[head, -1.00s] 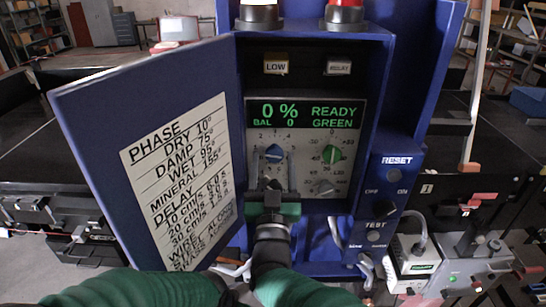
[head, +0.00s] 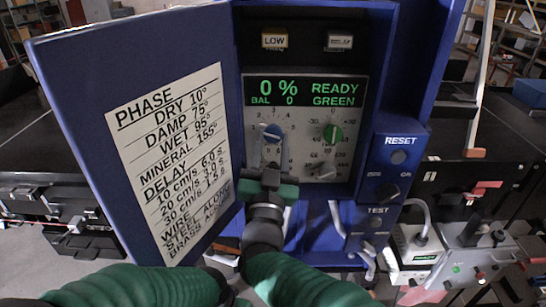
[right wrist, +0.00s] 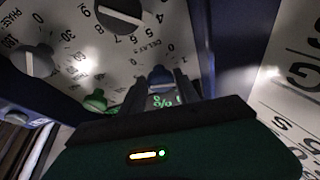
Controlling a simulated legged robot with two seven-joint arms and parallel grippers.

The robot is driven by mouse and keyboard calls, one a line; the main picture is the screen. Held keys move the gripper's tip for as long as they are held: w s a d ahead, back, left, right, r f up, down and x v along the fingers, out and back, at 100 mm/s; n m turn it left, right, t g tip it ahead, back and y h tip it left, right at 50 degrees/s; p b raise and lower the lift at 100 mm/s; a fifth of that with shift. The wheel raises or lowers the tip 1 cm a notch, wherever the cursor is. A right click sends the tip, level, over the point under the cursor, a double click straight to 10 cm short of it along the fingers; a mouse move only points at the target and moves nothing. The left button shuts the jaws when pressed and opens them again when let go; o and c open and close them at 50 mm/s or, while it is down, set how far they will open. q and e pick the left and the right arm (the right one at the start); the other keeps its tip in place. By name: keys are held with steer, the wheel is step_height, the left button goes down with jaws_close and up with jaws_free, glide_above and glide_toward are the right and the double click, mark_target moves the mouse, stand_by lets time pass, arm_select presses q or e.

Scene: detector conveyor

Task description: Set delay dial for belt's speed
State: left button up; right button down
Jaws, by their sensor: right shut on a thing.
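The control panel (head: 302,180) has several dials. My right gripper (head: 271,146) is at the upper-left blue dial (head: 272,132), its fingers shut on it. The right wrist view shows the blue dial (right wrist: 160,75) between the fingertips. The display (head: 305,92) reads 0 %, BAL 0, READY GREEN. The door chart (head: 170,160) lists delays against belt speeds. My left gripper is out of view.
A green dial (head: 332,133) and a grey dial (head: 326,170) sit to the right. The open blue door (head: 75,90) stands at the left. A side box with RESET and TEST controls (head: 395,185) is on the right. Black belts run behind.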

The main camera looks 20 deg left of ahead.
steer(key=shift+f+m, duration=0.2)
steer(key=shift+m, duration=0.2)
steer(key=shift+a+r, duration=0.1)
steer(key=shift+r, duration=0.1)
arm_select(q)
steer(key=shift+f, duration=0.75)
arm_select(e)
steer(key=c, duration=0.9)
jaws_free()
arm_select(q)
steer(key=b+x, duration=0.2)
steer(key=b, duration=0.1)
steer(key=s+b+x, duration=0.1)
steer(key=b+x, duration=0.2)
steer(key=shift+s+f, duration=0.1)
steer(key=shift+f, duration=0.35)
arm_select(e)
steer(key=v, duration=1.2)
steer(key=shift+a, duration=0.2)
